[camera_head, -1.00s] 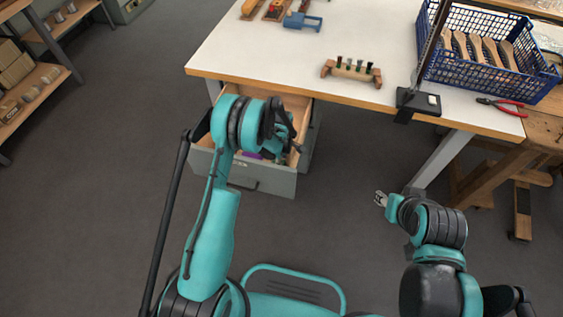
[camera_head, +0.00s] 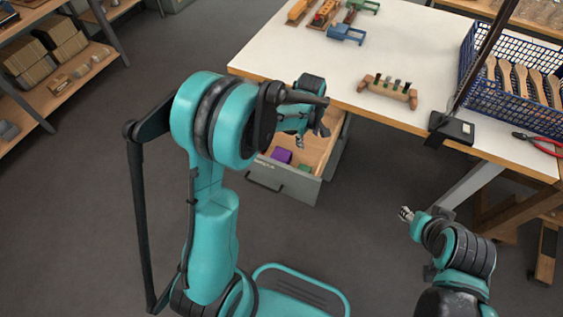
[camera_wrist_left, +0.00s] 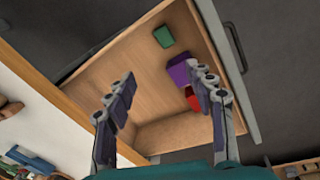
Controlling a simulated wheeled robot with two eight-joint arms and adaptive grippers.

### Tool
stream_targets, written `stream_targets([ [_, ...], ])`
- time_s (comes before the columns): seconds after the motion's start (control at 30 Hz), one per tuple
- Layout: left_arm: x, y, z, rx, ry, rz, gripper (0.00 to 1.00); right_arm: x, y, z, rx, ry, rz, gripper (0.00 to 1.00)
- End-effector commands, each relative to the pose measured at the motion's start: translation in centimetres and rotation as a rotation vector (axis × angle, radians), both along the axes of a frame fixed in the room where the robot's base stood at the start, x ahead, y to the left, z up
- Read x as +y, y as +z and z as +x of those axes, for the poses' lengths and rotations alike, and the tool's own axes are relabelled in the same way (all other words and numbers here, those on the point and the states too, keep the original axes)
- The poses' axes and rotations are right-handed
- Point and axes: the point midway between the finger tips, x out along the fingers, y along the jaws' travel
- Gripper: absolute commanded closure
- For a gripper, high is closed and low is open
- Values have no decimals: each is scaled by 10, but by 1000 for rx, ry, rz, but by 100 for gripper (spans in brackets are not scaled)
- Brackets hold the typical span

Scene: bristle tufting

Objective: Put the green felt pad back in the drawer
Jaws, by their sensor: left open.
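A small green block, which looks like the green felt pad (camera_wrist_left: 164,36), lies on the floor of the open drawer (camera_wrist_left: 110,76) near its front corner. It also shows in the head view (camera_head: 305,168), close to the drawer's front panel. My left gripper (camera_wrist_left: 165,100) is open and empty, its fingers spread above the drawer. In the head view the left gripper (camera_head: 312,136) is over the drawer's back part, apart from the green block. My right gripper (camera_head: 406,215) is small in the head view, low beside the table, and its opening is unclear.
A purple block (camera_wrist_left: 180,73) and a red block (camera_wrist_left: 193,98) lie in the drawer. On the white tabletop (camera_head: 420,45) stand a wooden holder with pegs (camera_head: 388,90), a blue clamp (camera_head: 346,34) and a blue crate (camera_head: 475,88). A black post stands near the crate.

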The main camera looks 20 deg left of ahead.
Motion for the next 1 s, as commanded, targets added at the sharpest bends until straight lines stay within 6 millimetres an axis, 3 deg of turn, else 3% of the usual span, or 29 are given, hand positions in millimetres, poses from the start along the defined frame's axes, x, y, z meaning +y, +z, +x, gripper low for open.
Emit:
stream_targets([
  [0.03,2,24,-15,-30,-70,12,46,0,0,0,0,0,0,60],
  [0.2,6,86,-62,-140,-329,72,46,0,0,0,0,0,0,60],
  [0.4,11,129,-126,-260,-625,181,46,0,0,0,0,0,0,60],
  [0.6,14,141,-185,-358,-892,319,46,0,0,0,0,0,0,60],
  [0.7,16,139,-205,-390,-987,379,46,0,0,0,0,0,0,60],
  [1.0,17,135,-222,-420,-1092,449,46,0,0,0,0,0,0,60],
])
